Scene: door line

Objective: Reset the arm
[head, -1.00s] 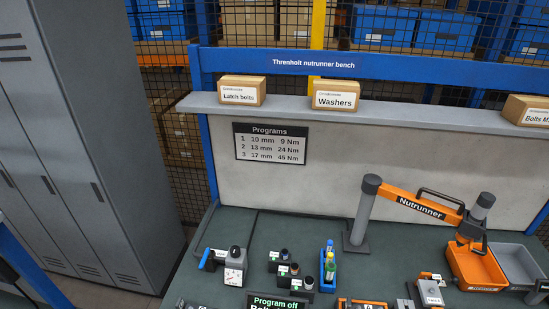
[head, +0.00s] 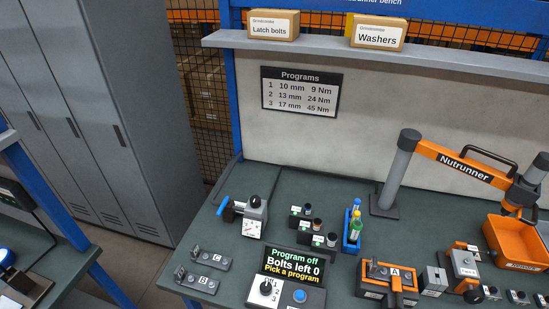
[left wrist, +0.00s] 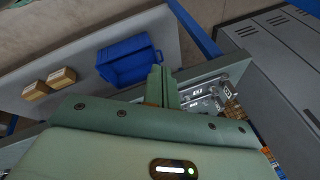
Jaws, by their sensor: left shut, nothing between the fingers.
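The orange nutrunner arm (head: 462,167) is mounted on a grey post (head: 395,180) at the right of the bench and reaches right. Its tool end (head: 520,203) hangs at the orange bin (head: 518,243), near the right edge. The bench display (head: 292,265) reads "Program off, Bolts left 0, Pick a program", with a dial (head: 266,288) and a blue button (head: 299,296) below it. My left gripper (left wrist: 162,86) shows in the left wrist view, its green fingers shut and empty, apart from the nutrunner arm. My right gripper is in neither view.
A clamp with a blue handle (head: 245,212), small sockets (head: 312,225), a blue bottle holder (head: 353,228) and an orange fixture marked A (head: 388,280) stand on the bench. Grey lockers (head: 95,110) stand left. A blue bin (left wrist: 128,60) shows in the left wrist view.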

